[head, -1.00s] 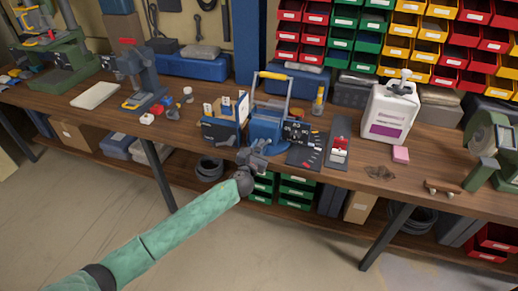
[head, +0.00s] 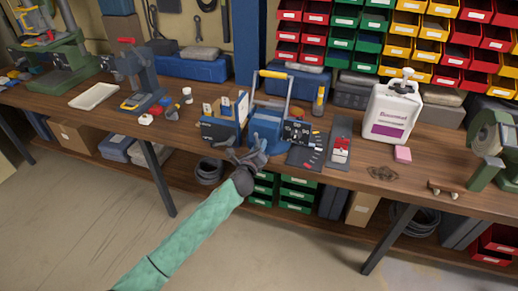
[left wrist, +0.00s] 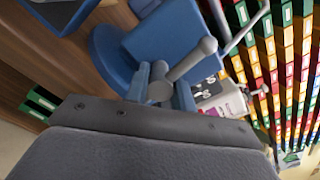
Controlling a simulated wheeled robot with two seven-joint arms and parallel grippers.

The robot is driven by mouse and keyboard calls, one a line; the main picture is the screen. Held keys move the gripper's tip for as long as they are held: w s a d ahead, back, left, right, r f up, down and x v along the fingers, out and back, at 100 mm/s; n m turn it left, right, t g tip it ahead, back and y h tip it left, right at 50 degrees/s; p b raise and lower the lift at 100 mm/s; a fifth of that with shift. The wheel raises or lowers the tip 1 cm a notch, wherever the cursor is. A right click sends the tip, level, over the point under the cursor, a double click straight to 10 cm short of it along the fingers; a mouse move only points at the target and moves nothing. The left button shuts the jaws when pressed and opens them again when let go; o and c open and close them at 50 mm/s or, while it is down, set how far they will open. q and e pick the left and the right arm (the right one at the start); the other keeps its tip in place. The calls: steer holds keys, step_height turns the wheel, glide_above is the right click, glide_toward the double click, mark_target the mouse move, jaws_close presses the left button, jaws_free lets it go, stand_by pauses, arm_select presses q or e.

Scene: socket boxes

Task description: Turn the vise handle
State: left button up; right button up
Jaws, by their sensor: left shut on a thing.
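The blue vise (head: 265,132) stands at the front edge of the wooden workbench. Its blue body also fills the upper middle of the left wrist view (left wrist: 160,38). The grey vise handle (left wrist: 188,64) is a bar with a round knob at its upper end, slanting in front of the body. My left gripper (head: 255,158) is at the front of the vise, below its body. In the left wrist view its two fingers (left wrist: 163,90) are closed around the lower part of the handle. The handle's far end is hidden. My right gripper is in neither view.
A blue box with upright cards (head: 223,125) stands left of the vise. A dark panel with small parts (head: 305,155) and a white jug (head: 391,110) are to the right. Green bins (head: 296,193) sit on the shelf below. The floor in front is clear.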

arm_select(q)
steer(key=shift+n, duration=0.5)
steer(key=n+b, duration=0.1)
steer(key=n, duration=0.2)
steer(key=shift+n, duration=0.3)
steer(key=n, duration=0.2)
steer(key=shift+n, duration=0.4)
steer(key=n, duration=0.2)
steer(key=shift+r+n, duration=0.1)
steer(key=shift+n, duration=0.2)
steer(key=shift+n+b, duration=0.3)
steer(key=shift+n, duration=2.7)
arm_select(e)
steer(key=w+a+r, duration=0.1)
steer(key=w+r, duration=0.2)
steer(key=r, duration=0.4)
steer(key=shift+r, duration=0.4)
